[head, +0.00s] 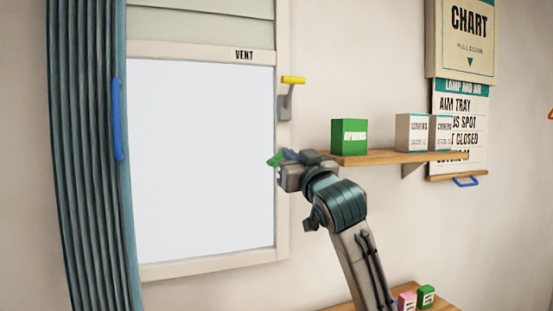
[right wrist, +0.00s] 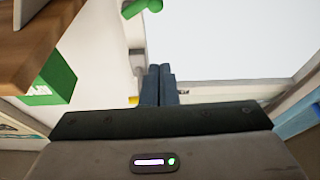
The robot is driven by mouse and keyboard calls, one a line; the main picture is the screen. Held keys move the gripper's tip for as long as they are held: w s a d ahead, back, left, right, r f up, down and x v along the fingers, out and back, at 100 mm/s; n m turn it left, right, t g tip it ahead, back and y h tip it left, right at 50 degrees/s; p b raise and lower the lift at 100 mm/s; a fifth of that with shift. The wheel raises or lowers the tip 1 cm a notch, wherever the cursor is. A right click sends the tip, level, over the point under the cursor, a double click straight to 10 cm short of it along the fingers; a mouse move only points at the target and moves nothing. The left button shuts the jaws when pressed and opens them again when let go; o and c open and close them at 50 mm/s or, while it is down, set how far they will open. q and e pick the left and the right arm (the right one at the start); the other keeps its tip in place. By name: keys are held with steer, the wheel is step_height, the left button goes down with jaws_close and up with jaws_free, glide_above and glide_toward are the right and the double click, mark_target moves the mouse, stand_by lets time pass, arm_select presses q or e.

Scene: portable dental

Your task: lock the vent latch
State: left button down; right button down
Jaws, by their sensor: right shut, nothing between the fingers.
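The vent latch (head: 286,103) is a grey lever with a yellow handle (head: 292,80) on the right side of the window frame, beside the word VENT. The lever slants up, with the yellow handle sticking out to the right. My right gripper (head: 280,159) is below the latch in the head view, near the frame's right edge, apart from it. Its blue-grey fingers (right wrist: 158,84) are shut and empty. A bit of yellow, probably the latch handle, shows just left of the fingers in the right wrist view (right wrist: 133,100), mostly hidden. My left gripper is not in view.
A green piece (head: 273,160) shows by my right fingertips, and a green handle shows in the wrist view (right wrist: 143,7). A wooden shelf (head: 385,158) with a green box (head: 349,137) and pale boxes is close right. A blue-grey curtain (head: 85,160) hangs left.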

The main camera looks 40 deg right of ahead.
step_height(320, 180, up, 4)
steer(key=p, duration=0.7)
glide_above(276, 158)
steer(key=s+a, duration=0.3)
steer(key=s, duration=0.1)
steer(key=shift+d+f+p, duration=0.15)
steer(key=shift+f+p, duration=0.05)
steer(key=shift+f, duration=1.05)
steer(key=shift+d+f+p, duration=0.1)
steer(key=shift+f+p, duration=0.05)
steer(key=shift+f, duration=1.05)
steer(key=shift+a, duration=0.1)
steer(key=shift+s, duration=0.1)
